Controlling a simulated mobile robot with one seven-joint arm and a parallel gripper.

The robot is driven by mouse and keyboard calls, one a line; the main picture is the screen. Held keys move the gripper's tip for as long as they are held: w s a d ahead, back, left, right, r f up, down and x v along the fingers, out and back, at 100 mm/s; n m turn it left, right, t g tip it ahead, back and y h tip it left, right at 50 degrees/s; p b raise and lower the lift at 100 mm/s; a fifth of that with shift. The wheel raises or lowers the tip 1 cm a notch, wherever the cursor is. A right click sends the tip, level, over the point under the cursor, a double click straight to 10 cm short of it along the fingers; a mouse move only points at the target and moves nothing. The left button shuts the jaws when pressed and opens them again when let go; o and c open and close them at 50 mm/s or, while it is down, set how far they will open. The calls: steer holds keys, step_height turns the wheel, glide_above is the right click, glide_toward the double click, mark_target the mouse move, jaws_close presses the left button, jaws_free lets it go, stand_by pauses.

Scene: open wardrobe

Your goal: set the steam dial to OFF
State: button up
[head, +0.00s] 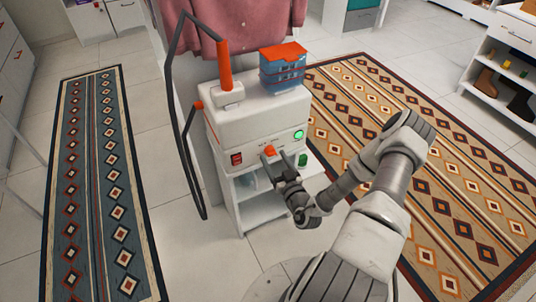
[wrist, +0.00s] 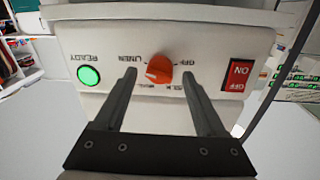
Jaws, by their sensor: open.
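The steam dial is an orange-red knob (wrist: 159,69) on the front panel of the white steamer unit (head: 250,122); it also shows in the head view (head: 268,151). In the wrist view the panel appears upside down, with OFF, SILK, WOOL and LINEN labels around the dial. I cannot tell for sure which label its pointer faces. My gripper (wrist: 158,76) is open, with one finger on each side of the dial. Gaps show between the dial and both fingers. In the head view my gripper (head: 278,163) is at the panel, partly covering the area below the dial.
A red ON/OFF switch (wrist: 236,75) and a lit green READY light (wrist: 89,76) flank the dial. A steam wand with an orange handle (head: 224,65) and a dark hose (head: 190,150) are at the left. A blue-and-orange box (head: 283,68) sits on top.

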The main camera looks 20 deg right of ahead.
steer(key=shift+w, duration=0.55)
jaws_close()
